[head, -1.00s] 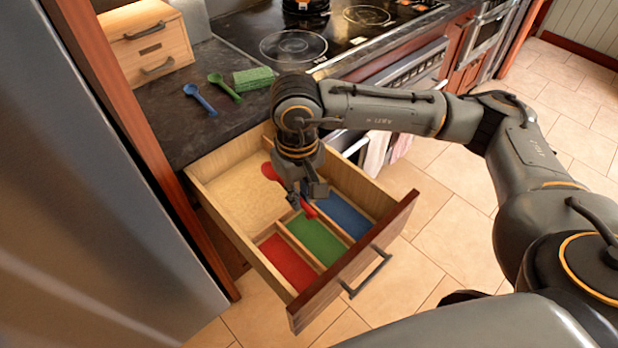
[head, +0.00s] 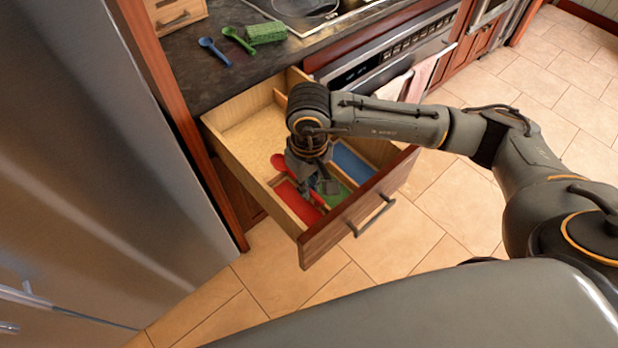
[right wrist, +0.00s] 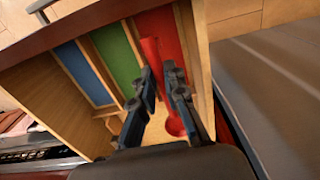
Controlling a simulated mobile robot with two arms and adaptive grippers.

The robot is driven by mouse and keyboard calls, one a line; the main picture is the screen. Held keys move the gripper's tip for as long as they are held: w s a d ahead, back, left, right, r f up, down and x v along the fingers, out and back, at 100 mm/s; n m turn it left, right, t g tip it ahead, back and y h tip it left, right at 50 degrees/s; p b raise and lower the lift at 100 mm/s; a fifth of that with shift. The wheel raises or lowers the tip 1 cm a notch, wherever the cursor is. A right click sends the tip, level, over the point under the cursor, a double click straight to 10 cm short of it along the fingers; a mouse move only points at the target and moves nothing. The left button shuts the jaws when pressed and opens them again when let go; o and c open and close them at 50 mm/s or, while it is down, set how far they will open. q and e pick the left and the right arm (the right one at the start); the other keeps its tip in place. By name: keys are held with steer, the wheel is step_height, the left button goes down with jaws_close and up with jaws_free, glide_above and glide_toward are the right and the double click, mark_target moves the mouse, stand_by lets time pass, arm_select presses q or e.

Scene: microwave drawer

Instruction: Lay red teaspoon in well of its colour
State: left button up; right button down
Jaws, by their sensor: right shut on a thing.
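My right gripper (head: 322,184) is shut on the red teaspoon (head: 279,161) inside the open drawer (head: 335,233). In the right wrist view the gripper (right wrist: 161,76) grips the spoon's handle (right wrist: 150,52), and the bowl (right wrist: 175,125) points away from the drawer front. The handle overlaps the red well (head: 285,190) and lies near its divider with the green well (head: 338,196). The red well also shows in the right wrist view (right wrist: 167,30). I cannot tell whether the spoon touches the well floor. My left gripper is not in view.
The blue well (head: 352,160) lies beyond the green one. A bare wooden compartment (head: 250,140) fills the drawer's rear. Blue (head: 213,50) and green (head: 237,40) spoons and a green sponge (head: 266,33) lie on the counter. The fridge (head: 120,150) stands close at left.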

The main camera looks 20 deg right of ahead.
steer(key=shift+f, duration=0.65)
steer(key=shift+f+b, duration=0.45)
steer(key=shift+f, duration=0.4)
step_height(320, 180, down, 6)
steer(key=b, duration=0.4)
steer(key=shift+f, duration=0.2)
arm_select(q)
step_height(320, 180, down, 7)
steer(key=b, duration=0.2)
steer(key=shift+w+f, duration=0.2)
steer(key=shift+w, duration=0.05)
arm_select(e)
steer(key=shift+f, duration=0.7)
steer(key=c, duration=1.3)
jaws_free()
